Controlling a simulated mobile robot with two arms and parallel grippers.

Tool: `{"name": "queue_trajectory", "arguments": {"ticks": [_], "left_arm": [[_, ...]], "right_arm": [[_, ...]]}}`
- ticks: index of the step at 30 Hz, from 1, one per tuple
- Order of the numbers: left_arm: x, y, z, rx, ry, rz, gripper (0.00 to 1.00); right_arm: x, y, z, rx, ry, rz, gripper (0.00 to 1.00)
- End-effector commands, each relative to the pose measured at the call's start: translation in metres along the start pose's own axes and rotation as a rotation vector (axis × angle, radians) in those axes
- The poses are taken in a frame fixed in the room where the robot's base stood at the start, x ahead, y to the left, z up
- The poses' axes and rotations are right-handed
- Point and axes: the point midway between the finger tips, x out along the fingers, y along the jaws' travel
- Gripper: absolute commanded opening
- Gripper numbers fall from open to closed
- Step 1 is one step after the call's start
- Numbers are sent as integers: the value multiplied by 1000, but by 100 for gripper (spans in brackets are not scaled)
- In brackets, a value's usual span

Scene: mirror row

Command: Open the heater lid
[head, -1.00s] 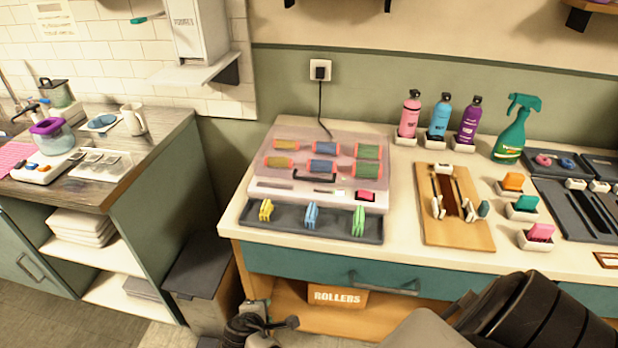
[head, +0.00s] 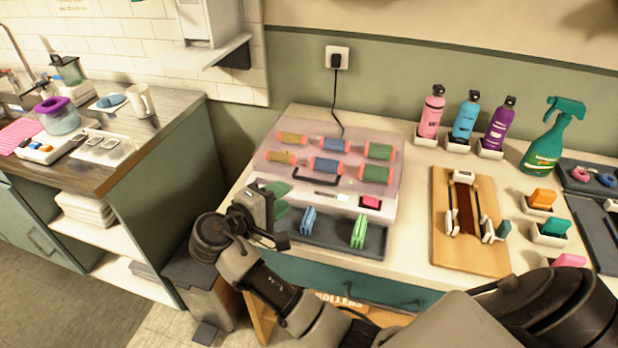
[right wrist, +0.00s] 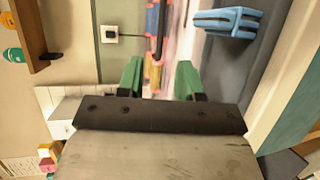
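The heater (head: 384,208) is a white box on the counter. Its see-through pinkish lid (head: 345,160) is down, with yellow, blue and green rollers showing through it. A dark handle (head: 316,183) sits on the lid's front edge. My right gripper (head: 281,201), with green fingertips, is at the heater's front left corner, left of the handle. In the right wrist view the right gripper (right wrist: 159,80) is open, with nothing clearly between its fingers, and rollers (right wrist: 152,45) show beyond. My left gripper is not in view.
A dark tray (head: 335,234) with blue clips (head: 309,221) and green clips (head: 358,231) lies in front of the heater; my arm hides its left end. A wooden board (head: 482,259), bottles (head: 466,119) and a green spray bottle (head: 547,145) stand to the right. A cord (head: 336,100) runs behind.

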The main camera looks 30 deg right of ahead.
Motion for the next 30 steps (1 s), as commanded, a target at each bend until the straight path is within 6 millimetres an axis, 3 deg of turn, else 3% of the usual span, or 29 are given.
{"name": "queue_trajectory", "arguments": {"ticks": [6, 12, 19, 25, 30], "left_arm": [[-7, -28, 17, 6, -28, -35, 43], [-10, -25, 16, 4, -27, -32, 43], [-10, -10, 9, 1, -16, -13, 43], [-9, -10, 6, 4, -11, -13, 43], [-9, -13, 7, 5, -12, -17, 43]], "right_arm": [[45, 1, 1, -3, -3, 3, 36], [73, 0, 0, -2, 0, 1, 36], [84, 0, 0, 0, 0, 0, 36], [84, 0, 0, 0, 0, -1, 36], [84, 0, 0, 0, 1, -1, 11]]}}
